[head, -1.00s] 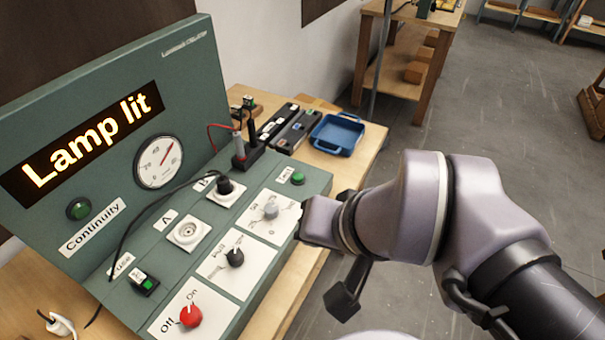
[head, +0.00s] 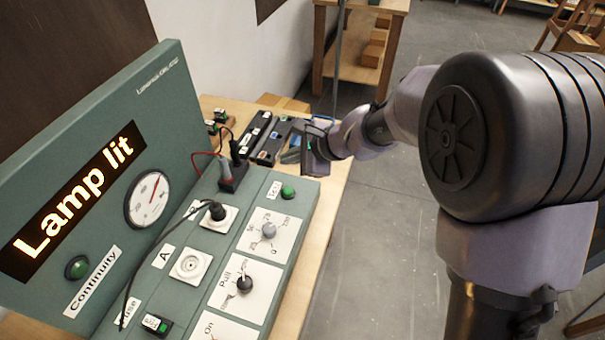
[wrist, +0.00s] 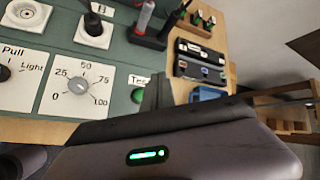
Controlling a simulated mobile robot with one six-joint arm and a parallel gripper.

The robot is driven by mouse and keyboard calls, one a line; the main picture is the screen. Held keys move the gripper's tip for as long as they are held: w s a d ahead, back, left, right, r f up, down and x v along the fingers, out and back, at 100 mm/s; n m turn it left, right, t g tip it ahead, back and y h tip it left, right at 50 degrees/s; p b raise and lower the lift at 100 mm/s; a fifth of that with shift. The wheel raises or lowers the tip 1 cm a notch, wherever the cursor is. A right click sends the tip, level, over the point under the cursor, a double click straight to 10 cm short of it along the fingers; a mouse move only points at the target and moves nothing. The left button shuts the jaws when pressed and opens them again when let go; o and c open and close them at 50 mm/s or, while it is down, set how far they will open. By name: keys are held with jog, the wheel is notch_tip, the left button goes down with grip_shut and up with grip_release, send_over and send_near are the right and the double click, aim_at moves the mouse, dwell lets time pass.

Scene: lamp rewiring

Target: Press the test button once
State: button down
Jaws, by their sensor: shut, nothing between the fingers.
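The green round test button (head: 288,191) sits on the sloped front of the green test panel (head: 170,255), beside its "Test" label. In the wrist view the button (wrist: 137,96) shows just left of a dark finger that partly covers its surroundings. My gripper (head: 288,156) is shut and empty, beyond the button toward the back right corner of the panel. It looks apart from the button in the head view. The panel's display (head: 75,195) reads "Lamp lit".
Black trays (head: 262,138) with small parts lie on the wooden table behind. A blue tray (wrist: 208,93) is partly hidden.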

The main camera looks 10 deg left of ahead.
jog(key=b, duration=0.7)
send_over(291, 192)
notch_tip(291, 192, down, 8)
jog(key=shift+f, duration=0.4)
jog(key=shift+b, duration=0.35)
dwell(1.2)
jog(key=shift+f+b, duration=0.35)
jog(key=shift+b, duration=0.05)
jog(key=shift+f+b, duration=0.4)
jog(key=shift+b, duration=0.1)
dwell(0.5)
jog(key=shift+r, duration=0.15)
jog(key=shift+r+p, duration=0.65)
